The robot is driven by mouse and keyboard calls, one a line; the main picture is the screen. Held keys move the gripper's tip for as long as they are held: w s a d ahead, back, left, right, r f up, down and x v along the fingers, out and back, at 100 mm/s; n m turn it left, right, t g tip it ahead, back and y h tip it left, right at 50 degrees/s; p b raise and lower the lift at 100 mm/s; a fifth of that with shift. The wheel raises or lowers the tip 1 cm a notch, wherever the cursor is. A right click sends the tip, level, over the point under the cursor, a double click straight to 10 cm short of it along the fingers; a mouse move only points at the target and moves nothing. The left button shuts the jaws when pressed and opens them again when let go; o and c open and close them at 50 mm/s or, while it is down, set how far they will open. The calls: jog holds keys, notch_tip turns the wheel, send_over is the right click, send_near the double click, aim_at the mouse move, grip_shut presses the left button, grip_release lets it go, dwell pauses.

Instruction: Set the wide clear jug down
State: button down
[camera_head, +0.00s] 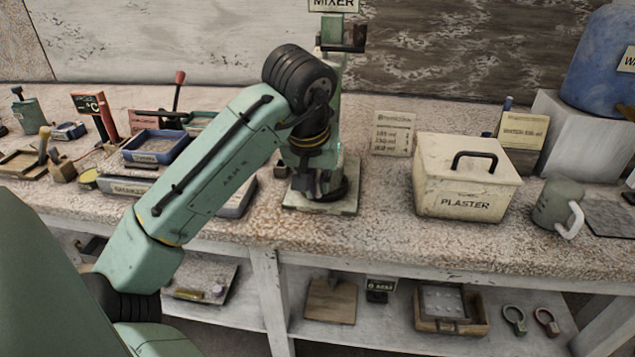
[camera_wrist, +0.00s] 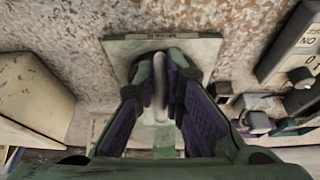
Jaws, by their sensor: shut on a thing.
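My gripper (camera_head: 308,192) is low over the pale base plate of the mixer (camera_head: 318,207). In the wrist view my gripper (camera_wrist: 160,78) has its two fingers closed around a narrow pale upright piece, which looks like the handle of the wide clear jug (camera_wrist: 159,88). The jug's clear body is hard to make out and is mostly hidden by the fingers and my wrist. The held piece is over the mixer plate (camera_wrist: 118,46). I cannot tell whether the jug touches the plate.
A plaster box (camera_head: 466,180) stands right of the mixer, with a grey-green jug (camera_head: 556,205) beyond it. A scale (camera_head: 235,195) and a blue tray (camera_head: 155,147) are to the left. The bench front (camera_head: 370,228) between mixer and box is clear.

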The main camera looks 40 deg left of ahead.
jog(key=shift+f, duration=0.5)
jog(key=c, duration=1.7)
grip_release()
jog(key=b+v, duration=0.1)
jog(key=v, duration=1.1)
